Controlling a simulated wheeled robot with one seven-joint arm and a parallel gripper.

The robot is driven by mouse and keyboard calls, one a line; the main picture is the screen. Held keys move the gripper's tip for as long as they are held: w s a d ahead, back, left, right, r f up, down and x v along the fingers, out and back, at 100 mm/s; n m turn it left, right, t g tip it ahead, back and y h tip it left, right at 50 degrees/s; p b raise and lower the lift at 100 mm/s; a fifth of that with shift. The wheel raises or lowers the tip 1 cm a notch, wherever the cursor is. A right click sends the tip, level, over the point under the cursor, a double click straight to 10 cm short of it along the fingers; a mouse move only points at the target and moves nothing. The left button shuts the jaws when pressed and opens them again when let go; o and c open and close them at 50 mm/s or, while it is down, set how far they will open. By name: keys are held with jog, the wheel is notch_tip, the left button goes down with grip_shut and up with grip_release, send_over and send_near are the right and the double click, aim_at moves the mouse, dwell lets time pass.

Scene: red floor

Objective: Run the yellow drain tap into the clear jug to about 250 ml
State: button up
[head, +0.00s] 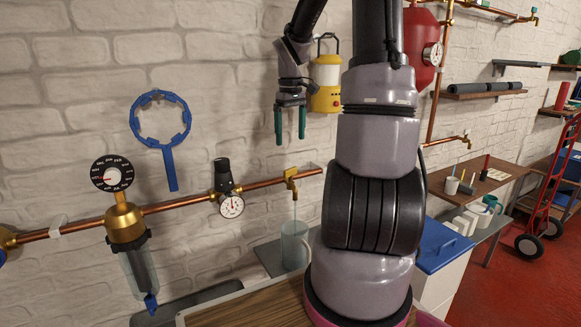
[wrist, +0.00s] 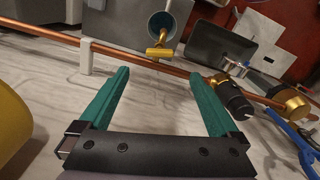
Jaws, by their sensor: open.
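The yellow drain tap (head: 291,178) sits on the copper pipe, and it also shows in the wrist view (wrist: 160,52). The clear jug (head: 295,246) stands upright under its spout on a grey shelf; the wrist view shows the jug (wrist: 163,24) from above. A thin pale line, like a stream of water, runs from the spout down to the jug. The water level and any markings cannot be read. My gripper (head: 290,140) is open and empty above the tap. In the wrist view the tap lies just beyond and between the fingertips (wrist: 158,73).
The copper pipe (head: 180,203) runs along the wall, with a gauge (head: 231,206) and a filter housing (head: 127,228) left of the tap. A blue ring wrench (head: 169,165) hangs above. A yellow lantern (head: 326,84) is close right of my gripper.

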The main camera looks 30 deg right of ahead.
aim_at(291, 175)
jog(key=shift+n, duration=0.3)
notch_tip(291, 175, down, 11)
jog(key=shift+r, duration=0.2)
